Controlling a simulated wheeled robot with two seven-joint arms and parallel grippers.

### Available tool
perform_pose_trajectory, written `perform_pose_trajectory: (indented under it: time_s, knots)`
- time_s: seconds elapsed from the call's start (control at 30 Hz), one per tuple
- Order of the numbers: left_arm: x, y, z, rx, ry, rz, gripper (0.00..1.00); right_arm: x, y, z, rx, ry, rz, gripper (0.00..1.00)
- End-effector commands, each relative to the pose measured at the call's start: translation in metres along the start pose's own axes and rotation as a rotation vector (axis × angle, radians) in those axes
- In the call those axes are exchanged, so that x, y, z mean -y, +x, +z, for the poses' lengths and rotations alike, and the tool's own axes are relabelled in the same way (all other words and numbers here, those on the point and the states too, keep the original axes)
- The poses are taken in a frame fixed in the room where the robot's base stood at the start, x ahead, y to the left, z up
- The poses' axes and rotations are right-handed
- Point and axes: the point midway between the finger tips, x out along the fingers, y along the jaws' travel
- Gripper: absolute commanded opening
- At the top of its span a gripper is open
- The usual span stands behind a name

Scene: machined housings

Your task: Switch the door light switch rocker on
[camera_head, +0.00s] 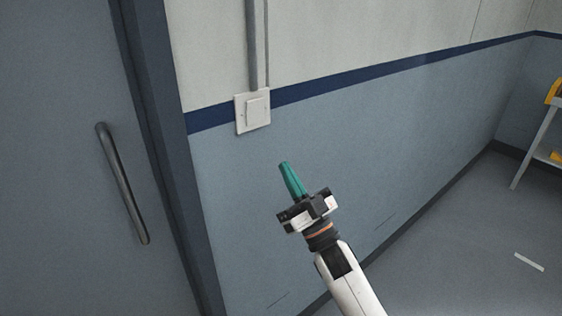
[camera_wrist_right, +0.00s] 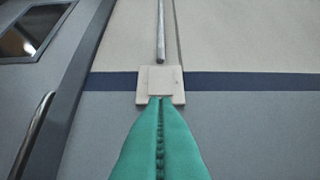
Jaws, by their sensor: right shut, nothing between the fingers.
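The white light switch (camera_head: 240,122) is mounted on the wall to the right of the door frame, across the blue stripe. Its square rocker (camera_head: 257,109) faces out. I cannot tell from its tilt whether it is on or off. My right gripper (camera_head: 284,165) has green fingers, which are shut and empty. In the head view it is below and to the right of the switch, apart from it. In the right wrist view the rocker (camera_wrist_right: 161,79) lies straight beyond the fingertips (camera_wrist_right: 160,99), which overlap the plate's lower edge. My left gripper is not in view.
A grey door (camera_head: 60,200) with a long bar handle (camera_head: 122,185) is at the left. A conduit (camera_head: 252,45) runs up the wall from the switch. A shelf or cart (camera_head: 536,140) with yellow items stands far right. The wall around the switch is clear.

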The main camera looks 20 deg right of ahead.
Motion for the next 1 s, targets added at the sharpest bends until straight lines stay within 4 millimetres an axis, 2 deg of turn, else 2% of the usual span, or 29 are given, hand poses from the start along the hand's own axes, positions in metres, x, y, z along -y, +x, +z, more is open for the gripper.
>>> perform_pose_trajectory:
  time_s: [0.03, 0.2, 0.77, 0.87, 0.97, 1.0]
  knots:
    - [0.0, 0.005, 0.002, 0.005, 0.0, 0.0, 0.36, 0.0, -0.01, -0.004, -0.002, 0.0, -0.001, 0.0]
    - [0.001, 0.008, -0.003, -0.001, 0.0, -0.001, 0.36, 0.0, -0.024, -0.005, -0.001, -0.001, 0.0, 0.0]
    - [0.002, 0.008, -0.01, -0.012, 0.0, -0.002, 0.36, 0.0, -0.026, -0.006, -0.004, -0.001, -0.002, 0.0]
    - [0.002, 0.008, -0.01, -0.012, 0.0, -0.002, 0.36, 0.004, -0.034, -0.024, -0.05, 0.002, -0.02, 0.0]
    - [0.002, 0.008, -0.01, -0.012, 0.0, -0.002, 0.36, 0.011, -0.057, -0.066, -0.164, 0.004, -0.063, 0.0]
    - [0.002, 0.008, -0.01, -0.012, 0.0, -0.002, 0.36, 0.014, -0.071, -0.088, -0.227, 0.005, -0.085, 0.0]
